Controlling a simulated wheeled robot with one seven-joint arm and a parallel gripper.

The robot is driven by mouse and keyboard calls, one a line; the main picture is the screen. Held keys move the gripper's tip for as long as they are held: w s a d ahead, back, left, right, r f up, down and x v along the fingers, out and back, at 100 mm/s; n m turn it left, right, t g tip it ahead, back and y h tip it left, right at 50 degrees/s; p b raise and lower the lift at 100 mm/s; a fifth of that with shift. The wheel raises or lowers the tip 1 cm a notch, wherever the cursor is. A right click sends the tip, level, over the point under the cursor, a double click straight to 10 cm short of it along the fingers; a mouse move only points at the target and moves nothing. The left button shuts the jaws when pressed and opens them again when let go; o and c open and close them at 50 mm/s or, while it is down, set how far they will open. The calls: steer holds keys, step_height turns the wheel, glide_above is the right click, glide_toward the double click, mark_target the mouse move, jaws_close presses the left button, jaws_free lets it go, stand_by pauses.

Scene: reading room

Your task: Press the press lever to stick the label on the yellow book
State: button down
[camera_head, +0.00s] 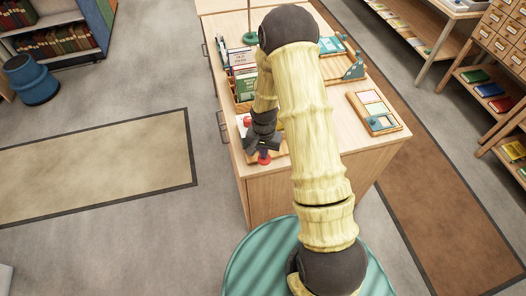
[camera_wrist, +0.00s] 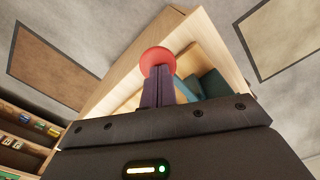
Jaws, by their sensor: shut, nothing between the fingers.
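The press lever shows as a red round knob (camera_head: 264,158) near the front left corner of the wooden desk. My gripper (camera_head: 262,146) is right over the knob, pointing down. In the wrist view the shut fingers (camera_wrist: 158,82) end at the red knob (camera_wrist: 157,57), with nothing held between them. I cannot tell whether the tips touch it or hover just above it. Teal parts (camera_wrist: 212,84), seemingly of the press, show to the right of the fingers. I cannot make out the yellow book or the label; the gripper and arm cover much of that corner.
The desk (camera_head: 268,185) has a box of upright books and cards (camera_head: 243,82) behind the gripper. A second red object (camera_head: 246,121) lies close to the gripper. A wooden tray with coloured pads (camera_head: 376,112) is at the right. Open floor lies to the left.

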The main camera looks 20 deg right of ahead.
steer(key=shift+f+b, duration=0.65)
steer(key=shift+f, duration=0.35)
stand_by(0.4)
steer(key=shift+r, duration=0.1)
step_height(320, 180, up, 9)
steer(key=p, duration=0.6)
stand_by(0.7)
stand_by(0.4)
steer(key=s+r+n+t+b, duration=0.2)
steer(key=s+r+n, duration=0.4)
steer(key=s+r, duration=0.8)
step_height(320, 180, up, 4)
steer(key=shift+s+t, duration=0.2)
steer(key=shift+t, duration=0.1)
